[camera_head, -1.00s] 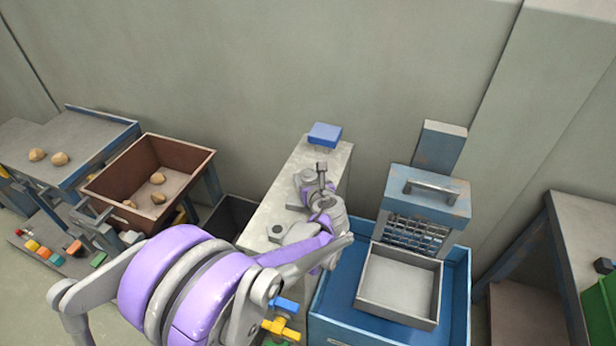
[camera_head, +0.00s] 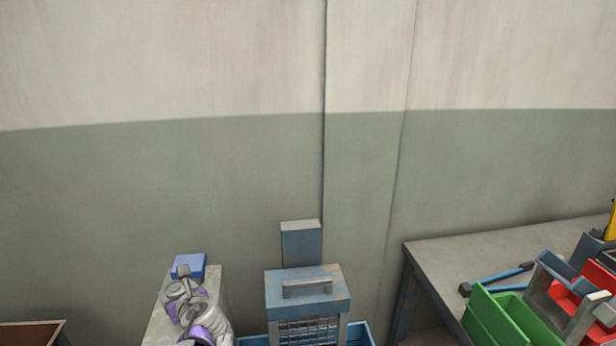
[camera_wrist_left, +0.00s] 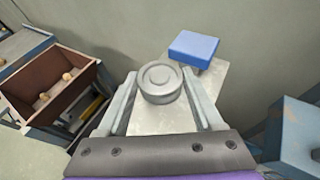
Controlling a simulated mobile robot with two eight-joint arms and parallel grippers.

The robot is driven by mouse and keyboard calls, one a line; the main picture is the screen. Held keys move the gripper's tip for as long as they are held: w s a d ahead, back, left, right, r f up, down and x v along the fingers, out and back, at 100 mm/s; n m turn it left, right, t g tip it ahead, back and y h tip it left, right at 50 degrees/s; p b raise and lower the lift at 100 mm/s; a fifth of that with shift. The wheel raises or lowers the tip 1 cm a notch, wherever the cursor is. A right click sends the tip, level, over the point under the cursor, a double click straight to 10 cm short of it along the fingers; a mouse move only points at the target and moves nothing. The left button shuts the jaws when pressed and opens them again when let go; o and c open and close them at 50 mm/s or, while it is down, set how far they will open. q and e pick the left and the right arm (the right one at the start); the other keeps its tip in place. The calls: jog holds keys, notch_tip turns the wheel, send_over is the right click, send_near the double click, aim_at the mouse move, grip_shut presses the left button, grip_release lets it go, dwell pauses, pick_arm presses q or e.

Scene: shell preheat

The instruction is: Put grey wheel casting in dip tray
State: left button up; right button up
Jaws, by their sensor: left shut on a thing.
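The grey wheel casting (camera_wrist_left: 161,82), a round disc with a raised rim, is between the two fingers of my left gripper (camera_wrist_left: 163,92) in the left wrist view. My left gripper is shut on it, above the pale narrow bench top (camera_wrist_left: 165,122). In the head view my left gripper (camera_head: 181,276) shows small at the bottom, over the same bench; the casting is hard to make out there. The dip tray is not in view now; only the blue basin's edge (camera_head: 358,334) shows beside the blue grated unit (camera_head: 306,292). My right gripper is not in view.
A blue block (camera_wrist_left: 193,47) stands at the bench's far end. A brown bin (camera_wrist_left: 50,90) with tan lumps is to the left. At right in the head view, a table (camera_head: 450,262) holds a green bin (camera_head: 495,318), a red bin and blue-handled tools.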

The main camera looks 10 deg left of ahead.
aim_at(160, 331)
pick_arm(q)
jog(key=w+d+f+m+t+h+p, duration=0.2)
jog(key=d+m+h, duration=0.1)
jog(key=d, duration=0.7)
jog(key=w+d+f+m+t+h+p, duration=0.1)
jog(key=w+d+m+t+h+p, duration=0.1)
jog(key=d, duration=0.9)
jog(key=shift+w+d+f+m+h, duration=0.35)
jog(key=shift+m+h, duration=0.25)
jog(key=shift+m, duration=0.2)
jog(key=shift+s+a, duration=0.1)
jog(key=s+a+r+n+g+y+b, duration=0.1)
jog(key=a+n+y, duration=0.1)
jog(key=a, duration=0.5)
jog(key=s+a+r+n+g+y+b, duration=0.1)
jog(key=s+a+n+g+y, duration=0.1)
jog(key=a, duration=0.5)
jog(key=s+a+r+n+g+y, duration=0.1)
jog(key=a+n+g+y, duration=0.1)
jog(key=a, duration=0.5)
jog(key=shift+s+a+r+n+y+b, duration=0.35)
jog(key=shift+n+y, duration=0.25)
jog(key=shift+n, duration=0.2)
notch_tip(160, 331, down, 5)
jog(key=shift+a+f+b, duration=0.15)
jog(key=shift+b, duration=0.2)
jog(key=shift+f, duration=2.15)
